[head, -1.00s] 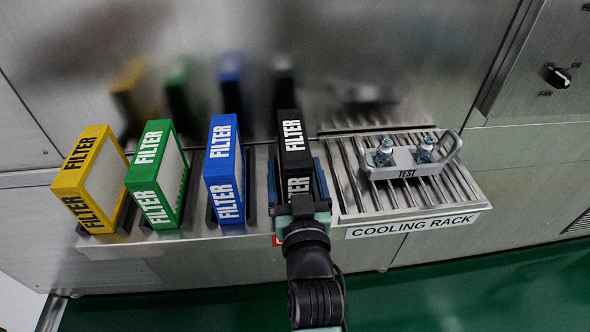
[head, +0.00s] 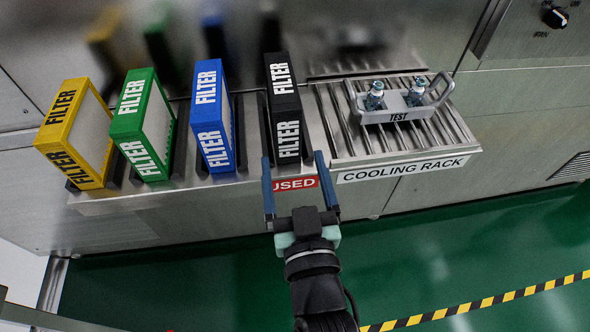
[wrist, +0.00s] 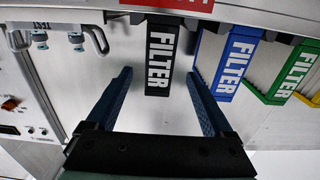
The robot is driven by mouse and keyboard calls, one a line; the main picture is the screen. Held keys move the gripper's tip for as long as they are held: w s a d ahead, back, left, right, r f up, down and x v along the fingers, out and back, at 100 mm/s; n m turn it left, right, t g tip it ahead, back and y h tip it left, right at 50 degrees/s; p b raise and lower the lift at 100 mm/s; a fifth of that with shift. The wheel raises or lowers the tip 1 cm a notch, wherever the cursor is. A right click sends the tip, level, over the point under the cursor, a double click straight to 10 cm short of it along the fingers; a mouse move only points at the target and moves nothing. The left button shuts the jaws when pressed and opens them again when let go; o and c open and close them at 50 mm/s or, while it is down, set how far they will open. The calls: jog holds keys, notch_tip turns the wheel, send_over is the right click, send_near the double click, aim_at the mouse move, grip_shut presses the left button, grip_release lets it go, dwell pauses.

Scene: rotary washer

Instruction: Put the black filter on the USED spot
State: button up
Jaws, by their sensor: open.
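The black filter (head: 284,108) stands upright in a slot on the steel shelf, directly behind the red USED label (head: 295,184) on the shelf's front edge. It also shows in the wrist view (wrist: 161,55), ahead of and between my fingers. My gripper (head: 294,160) is open and empty, in front of the shelf edge, with its fingertips apart and short of the filter. The fingers also show in the wrist view (wrist: 160,83). The left part of the USED label is hidden by a finger in the head view.
Blue (head: 212,115), green (head: 143,125) and yellow (head: 76,135) filters stand in a row to the left. To the right is the cooling rack (head: 400,145) with a grey TEST holder (head: 400,115) carrying two vials. The space before the shelf, over the green floor, is clear.

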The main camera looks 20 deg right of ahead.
jog(key=shift+s+a, duration=0.1)
jog(key=shift+s, duration=0.25)
jog(key=w+a+r+n+t+y, duration=0.1)
jog(key=w+a+r+t, duration=0.2)
jog(key=r, duration=0.8)
jog(key=w+a+r+n+t+y, duration=0.1)
jog(key=w+a+r+t+y, duration=0.15)
jog(key=r, duration=0.95)
jog(key=s+a+r+t, duration=0.2)
jog(key=s+a+r, duration=0.1)
jog(key=r, duration=0.7)
jog(key=s+a+r+n+t+y, duration=0.1)
jog(key=s+a+r+t, duration=0.1)
jog(key=r, duration=0.8)
jog(key=shift+s+a+r, duration=0.2)
jog(key=shift+s+a, duration=0.55)
jog(key=shift+a, duration=0.45)
jog(key=shift+t+y, duration=0.25)
